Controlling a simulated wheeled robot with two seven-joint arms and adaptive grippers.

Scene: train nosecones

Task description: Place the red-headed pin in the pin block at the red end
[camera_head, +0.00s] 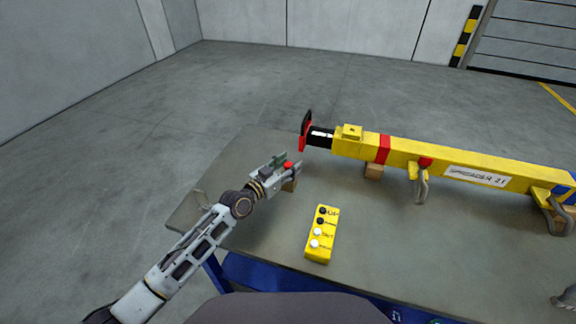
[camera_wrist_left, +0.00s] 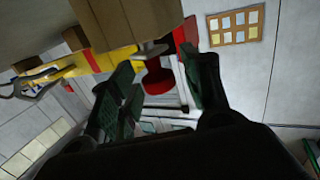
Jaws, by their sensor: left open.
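The red-headed pin (camera_head: 288,164) shows its red head at my left gripper (camera_head: 286,170) in the head view. In the left wrist view, the red head (camera_wrist_left: 158,78) lies between the two open dark green fingers (camera_wrist_left: 158,95), with a gap visible beside it. Its shank is hidden. A small yellow block (camera_head: 351,131), which looks like the pin block, sits on top of the yellow spreader beam (camera_head: 400,152) near the red band (camera_head: 384,149). A grey part at the right edge looks like my right gripper (camera_head: 565,299); its fingers are unclear.
The beam rests on wooden supports on a grey table (camera_head: 385,240). Its left end has a black cylinder and a red-and-black plate (camera_head: 304,131). Grey hooks (camera_head: 421,186) hang from it. A yellow control box (camera_head: 320,234) lies in front. The table's left part is mostly clear.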

